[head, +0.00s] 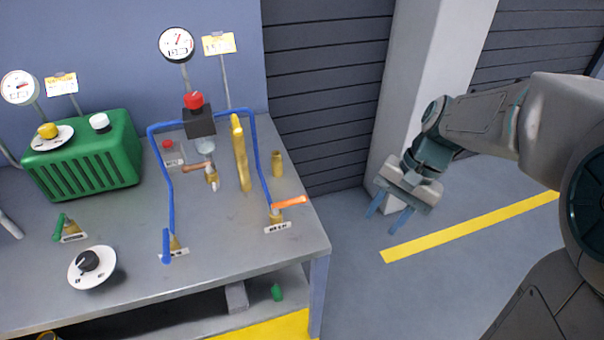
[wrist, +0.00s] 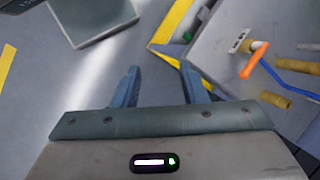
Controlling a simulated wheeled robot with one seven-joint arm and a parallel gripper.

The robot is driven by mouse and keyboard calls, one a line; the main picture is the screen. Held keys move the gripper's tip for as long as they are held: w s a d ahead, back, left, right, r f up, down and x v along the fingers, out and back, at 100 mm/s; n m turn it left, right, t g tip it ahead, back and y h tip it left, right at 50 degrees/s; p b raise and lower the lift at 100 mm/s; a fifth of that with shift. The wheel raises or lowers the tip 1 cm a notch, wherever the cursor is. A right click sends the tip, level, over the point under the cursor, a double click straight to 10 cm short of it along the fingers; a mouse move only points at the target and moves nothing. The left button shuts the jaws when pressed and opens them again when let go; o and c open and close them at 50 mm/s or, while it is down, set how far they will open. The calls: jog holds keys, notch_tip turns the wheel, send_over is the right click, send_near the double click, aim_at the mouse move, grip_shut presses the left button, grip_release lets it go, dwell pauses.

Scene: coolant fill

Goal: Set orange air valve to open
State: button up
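The orange air valve (head: 290,202) is a small brass valve with an orange lever, at the right front part of the grey bench. Its lever points right, toward the bench's right edge, and a label plate lies at its base. It also shows in the wrist view (wrist: 255,60) at the upper right, on the bench. My gripper (head: 390,217) is to the right of the bench, over the floor, well apart from the valve. Its two blue fingers are spread with nothing between them, and they also show in the wrist view (wrist: 160,88).
A blue-handled valve (head: 167,247) and a green-handled valve (head: 65,230) stand on the bench (head: 215,240). Blue pipes (head: 262,165) rise behind the orange valve, beside a brass fitting (head: 277,164). A white pillar (head: 425,70) stands behind my gripper. The floor between bench and gripper is clear.

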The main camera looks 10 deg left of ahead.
jog(key=w+a+f+m+g+y+b, duration=0.3)
jog(key=w+a+f+g+y, duration=0.25)
jog(key=w+a+f, duration=0.35)
jog(key=m+g+y+b, duration=0.2)
jog(key=m+y, duration=0.1)
jog(key=y, duration=0.3)
send_near(278, 205)
jog(key=x, duration=0.2)
jog(key=p+x, duration=0.1)
jog(key=x, duration=0.2)
jog(key=f+x, duration=0.1)
jog(key=x, duration=0.1)
jog(key=shift+w+a, duration=0.2)
jog(key=shift+a, duration=0.1)
grip_shut()
